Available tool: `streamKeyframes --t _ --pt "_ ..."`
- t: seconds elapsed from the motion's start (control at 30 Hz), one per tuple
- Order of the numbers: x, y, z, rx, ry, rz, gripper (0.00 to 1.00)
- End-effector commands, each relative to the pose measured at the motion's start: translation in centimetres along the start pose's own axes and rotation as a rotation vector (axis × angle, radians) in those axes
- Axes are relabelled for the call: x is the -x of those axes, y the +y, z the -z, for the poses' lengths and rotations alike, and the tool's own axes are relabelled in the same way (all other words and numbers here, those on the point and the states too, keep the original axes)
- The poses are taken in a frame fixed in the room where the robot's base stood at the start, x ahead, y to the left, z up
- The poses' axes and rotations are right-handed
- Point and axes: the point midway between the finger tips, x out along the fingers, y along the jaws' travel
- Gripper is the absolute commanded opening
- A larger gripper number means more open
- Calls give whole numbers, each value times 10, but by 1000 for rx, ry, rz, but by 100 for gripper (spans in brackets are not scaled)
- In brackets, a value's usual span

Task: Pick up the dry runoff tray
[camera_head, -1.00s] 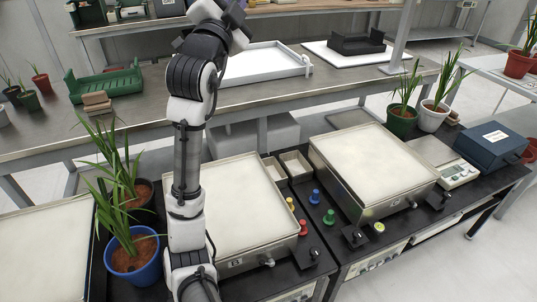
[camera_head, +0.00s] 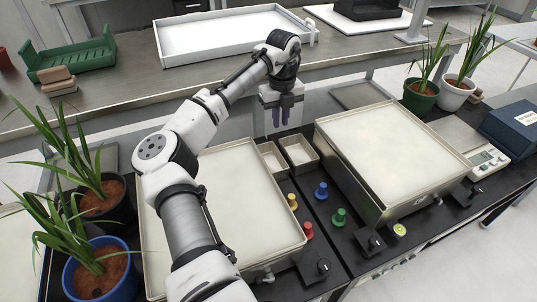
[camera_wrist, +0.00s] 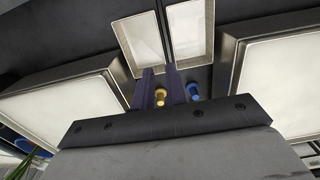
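Two small pale rectangular trays sit side by side between the two large trays. The left small tray (camera_head: 268,160) and the right small tray (camera_head: 299,151) both look empty. In the wrist view the left one (camera_wrist: 142,40) and the right one (camera_wrist: 187,27) lie just beyond my fingertips. I cannot tell from the pictures which is the dry runoff tray. My gripper (camera_head: 276,128) points down above the back of these small trays, apart from them. Its two dark purple fingers (camera_wrist: 161,72) stand a little apart with nothing between them.
Large pale trays flank the small ones, left (camera_head: 225,195) and right (camera_head: 395,150). Yellow (camera_head: 292,200), red, blue and green knobs stand in front. Potted plants (camera_head: 98,195) are at left. A white tray (camera_head: 225,35) lies on the rear bench.

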Motion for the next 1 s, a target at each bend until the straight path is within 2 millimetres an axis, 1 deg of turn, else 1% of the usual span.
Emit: streamKeyframes --t 0.13,0.3,0.4,0.5,0.67,0.9,1.0 --pt "-17 1 0 -1 4 -6 14" --pt "-52 1 0 -1 3 -5 14" --pt "-69 1 0 0 1 -4 14" --pt "-80 1 0 0 1 -3 14" --pt "-90 0 1 0 1 -3 14" --pt "-125 -3 3 0 1 -4 14" --pt "-134 -3 3 0 1 -3 14"
